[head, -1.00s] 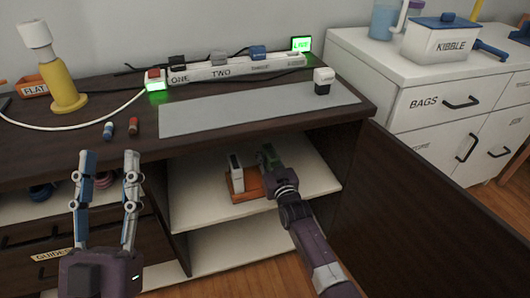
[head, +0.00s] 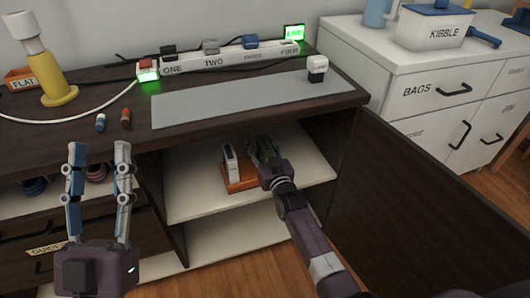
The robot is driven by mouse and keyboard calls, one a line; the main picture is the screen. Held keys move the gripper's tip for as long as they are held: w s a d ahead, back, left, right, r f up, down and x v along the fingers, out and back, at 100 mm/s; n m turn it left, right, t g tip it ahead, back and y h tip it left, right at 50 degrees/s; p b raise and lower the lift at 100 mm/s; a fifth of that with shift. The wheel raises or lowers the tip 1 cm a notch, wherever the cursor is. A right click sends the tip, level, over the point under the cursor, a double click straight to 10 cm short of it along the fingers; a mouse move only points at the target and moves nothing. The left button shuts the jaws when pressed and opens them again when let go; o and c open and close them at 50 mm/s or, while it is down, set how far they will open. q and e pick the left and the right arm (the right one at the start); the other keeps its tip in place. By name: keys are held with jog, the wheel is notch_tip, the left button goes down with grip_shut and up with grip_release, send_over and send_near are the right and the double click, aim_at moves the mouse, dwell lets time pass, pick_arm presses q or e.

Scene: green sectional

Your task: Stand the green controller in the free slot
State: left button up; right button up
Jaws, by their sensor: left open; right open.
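An orange stand (head: 240,186) sits on the upper shelf inside the open cabinet. A white controller (head: 231,166) stands upright in its left part. The green controller (head: 265,145) is at the stand's right part, beside the white one, and looks roughly upright. My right gripper (head: 263,158) reaches into the cabinet and is open around the green controller. It hides the controller's lower part, so I cannot tell how it is seated. My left gripper (head: 98,150) is open and empty, in front of the cabinet's left side.
The cabinet door (head: 430,205) is open to the right of my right arm. A power strip (head: 230,58), a grey mat (head: 250,100) and a yellow lamp (head: 55,75) are on the cabinet top. The lower shelf (head: 235,240) looks clear where visible.

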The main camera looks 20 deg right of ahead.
aim_at(265, 157)
jog(key=s, duration=1.1)
jog(key=shift+s+d+r, duration=0.15)
jog(key=shift+s+d, duration=0.05)
jog(key=shift+s, duration=0.05)
